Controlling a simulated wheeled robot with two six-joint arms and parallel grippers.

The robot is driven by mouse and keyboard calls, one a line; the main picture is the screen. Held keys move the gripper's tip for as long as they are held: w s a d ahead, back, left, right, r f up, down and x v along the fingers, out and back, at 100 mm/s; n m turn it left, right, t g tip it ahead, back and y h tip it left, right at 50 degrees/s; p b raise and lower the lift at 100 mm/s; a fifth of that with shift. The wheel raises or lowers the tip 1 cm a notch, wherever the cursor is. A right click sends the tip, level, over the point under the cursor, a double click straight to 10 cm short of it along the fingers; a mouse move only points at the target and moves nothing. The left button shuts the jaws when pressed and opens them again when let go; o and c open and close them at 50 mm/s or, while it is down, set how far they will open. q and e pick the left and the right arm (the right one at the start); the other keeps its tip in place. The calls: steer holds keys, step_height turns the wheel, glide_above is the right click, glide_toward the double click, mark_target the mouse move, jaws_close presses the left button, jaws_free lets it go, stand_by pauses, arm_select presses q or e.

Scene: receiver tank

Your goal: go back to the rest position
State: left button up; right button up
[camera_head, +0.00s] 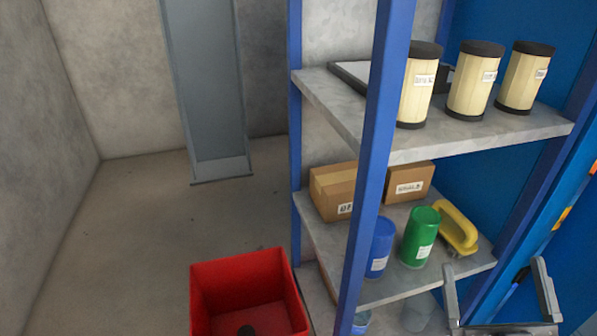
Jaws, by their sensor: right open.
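My right gripper (499,305) is at the bottom right of the head view. Its two fingers point up and stand wide apart, with nothing between them. It is in front of the right end of the blue-framed shelf unit (376,120), below the yellow handled object on the middle shelf. My left gripper is not in view.
The upper shelf (480,135) holds several cream cylinders with black caps. The middle shelf (385,292) holds cardboard boxes (334,190), a blue can (381,246), a green can (419,238) and a yellow handled object (457,227). A red bin (245,280) stands left; floor beyond is clear.

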steer(key=d+f+m+g+h, duration=0.2)
steer(key=d+f+m+g, duration=0.15)
steer(key=f+g, duration=1.2)
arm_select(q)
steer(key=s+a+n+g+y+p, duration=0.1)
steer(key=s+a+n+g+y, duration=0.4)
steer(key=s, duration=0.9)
arm_select(e)
steer(key=s+f+g, duration=0.6)
steer(key=s+f, duration=0.6)
steer(key=f, duration=0.2)
arm_select(q)
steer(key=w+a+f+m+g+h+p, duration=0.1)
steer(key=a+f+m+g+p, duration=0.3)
steer(key=p, duration=0.9)
arm_select(e)
steer(key=s+d+x, duration=0.1)
steer(key=x, duration=0.5)
arm_select(q)
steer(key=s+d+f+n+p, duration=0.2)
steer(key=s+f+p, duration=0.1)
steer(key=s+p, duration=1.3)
steer(key=p, duration=0.3)
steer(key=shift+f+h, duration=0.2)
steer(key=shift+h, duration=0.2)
arm_select(e)
steer(key=s+a+f+g+y, duration=0.1)
steer(key=s+f+g, duration=0.1)
steer(key=s, duration=1.4)
steer(key=shift+a, duration=0.2)
